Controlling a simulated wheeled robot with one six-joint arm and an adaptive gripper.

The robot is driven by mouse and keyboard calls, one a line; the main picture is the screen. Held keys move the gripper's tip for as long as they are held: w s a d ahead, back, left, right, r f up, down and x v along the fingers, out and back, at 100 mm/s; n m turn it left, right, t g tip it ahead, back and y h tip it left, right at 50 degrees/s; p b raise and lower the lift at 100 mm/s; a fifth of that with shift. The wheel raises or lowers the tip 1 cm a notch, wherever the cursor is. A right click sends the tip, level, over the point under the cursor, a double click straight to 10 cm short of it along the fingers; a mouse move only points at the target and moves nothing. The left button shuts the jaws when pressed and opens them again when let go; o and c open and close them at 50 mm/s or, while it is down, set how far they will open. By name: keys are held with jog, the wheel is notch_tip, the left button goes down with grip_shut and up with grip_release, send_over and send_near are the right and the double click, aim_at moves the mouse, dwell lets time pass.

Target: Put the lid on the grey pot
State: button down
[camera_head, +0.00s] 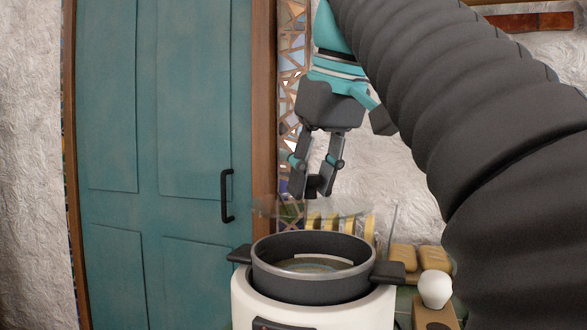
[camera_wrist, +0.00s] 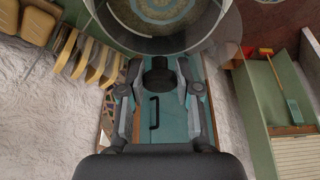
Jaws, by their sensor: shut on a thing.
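The grey pot (camera_head: 312,290) sits open in a white round base, with dark side handles and a patterned inside bottom. It also shows at the top of the wrist view (camera_wrist: 150,45). My gripper (camera_head: 318,186) is above the pot, pointing down, its fingers closed around the dark knob of the lid. The lid (camera_head: 345,209) is a clear glass disc, faint to see, hanging roughly level above the pot's rim and apart from it. In the wrist view the knob (camera_wrist: 158,76) is between my fingertips, and the glass edge (camera_wrist: 233,30) shows beside the pot.
A white rounded object (camera_head: 435,289) on a brown block stands right of the pot. Yellowish slatted pieces (camera_head: 340,225) stand behind it. A teal door (camera_head: 160,130) with a black handle is at left. The wrist view shows a green shelf (camera_wrist: 262,105) with a small broom and dustpan.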

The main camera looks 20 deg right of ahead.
aim_at(321, 203)
jog(key=shift+f, duration=1.55)
jog(key=shift+f+b, duration=0.65)
jog(key=shift+f, duration=0.1)
jog(key=shift+s+p, duration=0.3)
jog(key=shift+p, duration=0.05)
jog(key=shift+f, duration=0.5)
dwell(0.7)
jog(key=shift+c, duration=1.2)
grip_release()
jog(key=shift+d, duration=0.1)
